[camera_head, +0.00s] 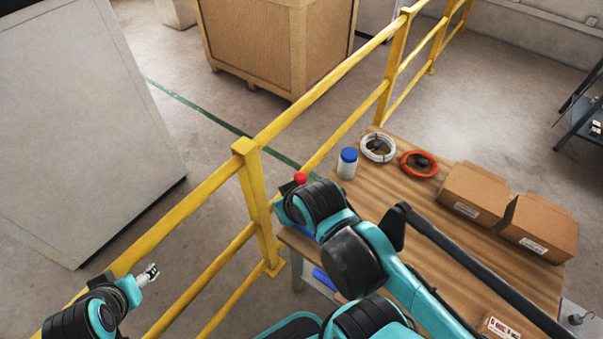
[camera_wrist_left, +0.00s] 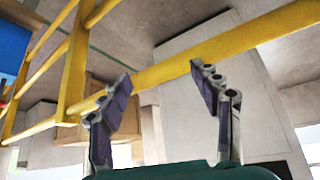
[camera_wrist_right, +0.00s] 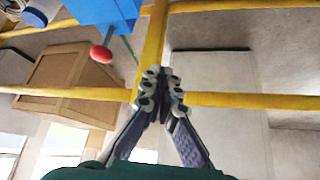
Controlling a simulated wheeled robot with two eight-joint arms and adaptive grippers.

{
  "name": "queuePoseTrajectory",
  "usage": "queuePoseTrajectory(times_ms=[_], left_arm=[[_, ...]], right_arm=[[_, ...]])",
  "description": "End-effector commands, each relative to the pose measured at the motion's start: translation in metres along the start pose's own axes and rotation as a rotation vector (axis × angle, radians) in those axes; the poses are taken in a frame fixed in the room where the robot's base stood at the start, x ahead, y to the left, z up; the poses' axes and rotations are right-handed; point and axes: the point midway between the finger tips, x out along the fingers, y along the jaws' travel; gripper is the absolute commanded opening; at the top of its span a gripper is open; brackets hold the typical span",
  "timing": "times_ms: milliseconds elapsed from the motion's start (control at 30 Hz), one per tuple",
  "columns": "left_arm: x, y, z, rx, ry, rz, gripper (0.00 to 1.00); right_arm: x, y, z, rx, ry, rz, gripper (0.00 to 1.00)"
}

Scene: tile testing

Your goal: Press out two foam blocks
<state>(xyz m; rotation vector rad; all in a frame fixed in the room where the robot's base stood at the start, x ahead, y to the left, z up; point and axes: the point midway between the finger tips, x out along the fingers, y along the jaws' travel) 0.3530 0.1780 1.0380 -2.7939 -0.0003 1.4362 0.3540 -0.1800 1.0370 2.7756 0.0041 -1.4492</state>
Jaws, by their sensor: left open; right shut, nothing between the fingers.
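A blue press (camera_wrist_right: 108,12) with a lever ending in a red knob (camera_wrist_right: 101,54) shows at the top left of the right wrist view. In the head view the red knob (camera_head: 300,178) shows just beyond my right arm, which hides most of the press. My right gripper (camera_wrist_right: 160,77) is shut and empty, with the knob to the left of its fingertips; whether they are near it in depth is unclear. My left gripper (camera_head: 149,272) is open and empty by the yellow railing; its spread fingers show in the left wrist view (camera_wrist_left: 162,76). I cannot make out any foam blocks.
The wooden table (camera_head: 420,215) carries a blue-capped bottle (camera_head: 347,165), a white coil (camera_head: 378,147), an orange coil (camera_head: 418,164) and two cardboard boxes (camera_head: 476,193) (camera_head: 538,226). A yellow railing (camera_head: 200,195) runs along the table's far left side. A large crate (camera_head: 272,45) stands beyond it.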

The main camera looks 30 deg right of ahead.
Motion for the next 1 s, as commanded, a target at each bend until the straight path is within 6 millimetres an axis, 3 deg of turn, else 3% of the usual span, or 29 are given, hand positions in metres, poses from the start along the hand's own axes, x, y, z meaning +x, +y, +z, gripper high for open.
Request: queuePoseTrajectory(times_ms=[267,500,733,1000], left_arm=[[-0.046,0.000,-0.033,0.000,0.000,0.000,0.80],[-0.091,0.000,-0.066,0.000,0.000,0.000,0.80],[-0.121,0.000,-0.086,0.000,0.000,0.000,0.80],[-0.129,0.000,-0.092,0.000,0.000,0.000,0.80]], right_arm=[[-0.016,0.026,-0.059,-0.138,-0.195,0.024,0.00],[-0.002,0.065,-0.101,-0.304,-0.445,-0.011,0.00],[0.024,0.095,-0.110,-0.412,-0.624,-0.084,0.00],[0.038,0.106,-0.105,-0.454,-0.695,-0.127,0.00]])
